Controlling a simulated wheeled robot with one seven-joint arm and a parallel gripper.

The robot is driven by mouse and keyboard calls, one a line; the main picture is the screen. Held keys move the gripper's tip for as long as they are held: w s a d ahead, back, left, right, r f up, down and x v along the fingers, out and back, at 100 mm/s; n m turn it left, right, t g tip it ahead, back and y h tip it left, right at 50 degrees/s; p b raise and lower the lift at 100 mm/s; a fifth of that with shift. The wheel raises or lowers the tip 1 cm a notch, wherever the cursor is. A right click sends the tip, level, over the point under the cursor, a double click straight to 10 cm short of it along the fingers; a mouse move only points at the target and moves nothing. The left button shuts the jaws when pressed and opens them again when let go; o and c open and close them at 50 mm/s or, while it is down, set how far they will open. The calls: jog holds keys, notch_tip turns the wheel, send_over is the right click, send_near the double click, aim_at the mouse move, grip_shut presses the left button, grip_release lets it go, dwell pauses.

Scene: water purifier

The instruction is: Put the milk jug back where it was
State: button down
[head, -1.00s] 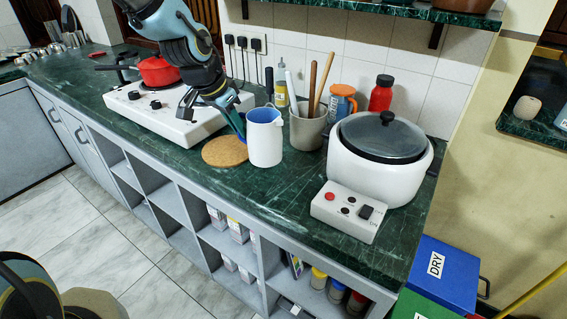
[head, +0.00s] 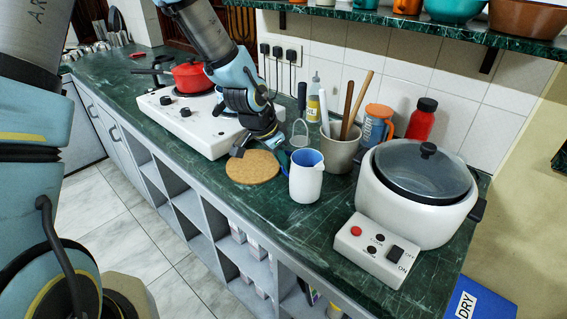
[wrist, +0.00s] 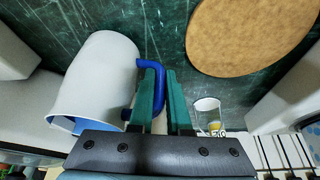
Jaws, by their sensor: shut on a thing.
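The milk jug (head: 306,180) is white outside and blue inside. It is upright over the green counter, right of the round cork mat (head: 252,168) and in front of the grey utensil crock. I cannot tell if its base touches the counter. My gripper (head: 282,157) reaches it from the left at its handle side. In the wrist view the jug (wrist: 92,82) lies left of my teal fingers (wrist: 164,95). They are shut on its blue handle (wrist: 128,72), which the left finger partly hides. The cork mat (wrist: 245,35) is bare.
The crock (head: 342,150) with wooden utensils stands close behind the jug. A white cooker (head: 410,215) with a control box (head: 377,249) is to the right. A white hob (head: 190,128) with a red pot (head: 192,76) is to the left. The counter's front edge is near.

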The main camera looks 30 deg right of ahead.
jog(key=shift+f, duration=0.35)
jog(key=shift+f, duration=0.1)
jog(key=shift+f, duration=0.15)
jog(key=c, duration=0.9)
grip_release()
jog(key=shift+a+r, duration=0.1)
jog(key=shift+r, duration=0.45)
jog(key=v, duration=1.1)
jog(key=shift+a+r, duration=0.1)
jog(key=shift+r, duration=0.05)
